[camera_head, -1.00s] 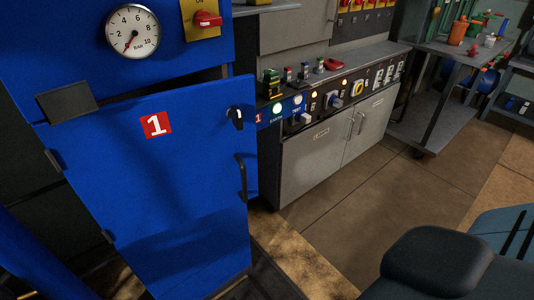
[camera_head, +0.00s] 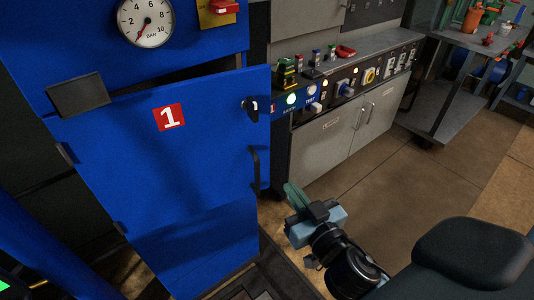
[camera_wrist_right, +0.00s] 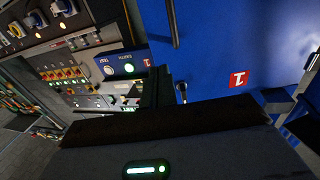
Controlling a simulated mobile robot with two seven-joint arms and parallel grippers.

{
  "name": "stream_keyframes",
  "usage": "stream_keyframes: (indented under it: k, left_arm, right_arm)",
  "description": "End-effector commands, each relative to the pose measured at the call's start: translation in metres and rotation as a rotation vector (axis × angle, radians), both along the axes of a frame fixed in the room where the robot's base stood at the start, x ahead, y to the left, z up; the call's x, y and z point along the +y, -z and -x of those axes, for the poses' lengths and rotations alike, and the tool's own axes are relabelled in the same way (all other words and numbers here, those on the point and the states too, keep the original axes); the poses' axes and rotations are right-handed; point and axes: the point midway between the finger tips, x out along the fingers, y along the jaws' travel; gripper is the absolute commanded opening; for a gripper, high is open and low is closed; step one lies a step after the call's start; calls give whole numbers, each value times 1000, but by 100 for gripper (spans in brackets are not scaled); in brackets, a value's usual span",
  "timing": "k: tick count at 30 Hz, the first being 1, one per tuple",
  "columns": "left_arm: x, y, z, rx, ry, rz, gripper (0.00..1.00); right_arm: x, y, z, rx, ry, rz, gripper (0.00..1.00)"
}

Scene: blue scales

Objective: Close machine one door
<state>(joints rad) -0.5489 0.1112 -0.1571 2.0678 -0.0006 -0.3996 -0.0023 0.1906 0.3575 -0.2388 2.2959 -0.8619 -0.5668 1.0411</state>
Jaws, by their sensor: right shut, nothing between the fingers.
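The blue door (camera_head: 190,220) of machine one carries a red "1" label (camera_head: 169,117) and stands slightly ajar, with a dark gap along its top edge. Its black handle (camera_head: 255,170) and black latch knob (camera_head: 250,106) are on its right side. The door also shows in the right wrist view (camera_wrist_right: 215,50), with the label sideways. My right gripper (camera_head: 295,196) is shut and empty, to the right of the door's handle edge and apart from it. Its fingers (camera_wrist_right: 156,88) show dark in the right wrist view. My left gripper is not in view.
A pressure gauge (camera_head: 145,22) and a red switch (camera_head: 222,6) are above the door. A grey cabinet (camera_head: 340,140) with a control panel stands to the right. A workbench (camera_head: 465,65) is farther back. Brown floor (camera_head: 400,185) is clear between them and my arm.

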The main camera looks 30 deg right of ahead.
Motion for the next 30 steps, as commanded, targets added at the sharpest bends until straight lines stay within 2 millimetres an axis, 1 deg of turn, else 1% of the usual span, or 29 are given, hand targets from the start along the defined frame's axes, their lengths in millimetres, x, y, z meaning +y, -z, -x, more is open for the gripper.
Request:
stream_keyframes:
  k: [5,12,21,25,30]
  left_arm:
    - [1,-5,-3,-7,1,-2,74]
    - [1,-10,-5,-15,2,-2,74]
    - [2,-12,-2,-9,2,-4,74]
    - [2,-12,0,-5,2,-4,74]
    - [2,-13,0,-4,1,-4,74]
  right_arm:
    - [-2,-3,-24,-5,0,5,0]
    - [-5,-3,-63,-4,0,4,0]
    - [-8,-2,-109,-2,0,5,0]
    - [-9,-1,-122,0,-1,5,0]
    - [-10,-1,-131,1,-1,3,0]
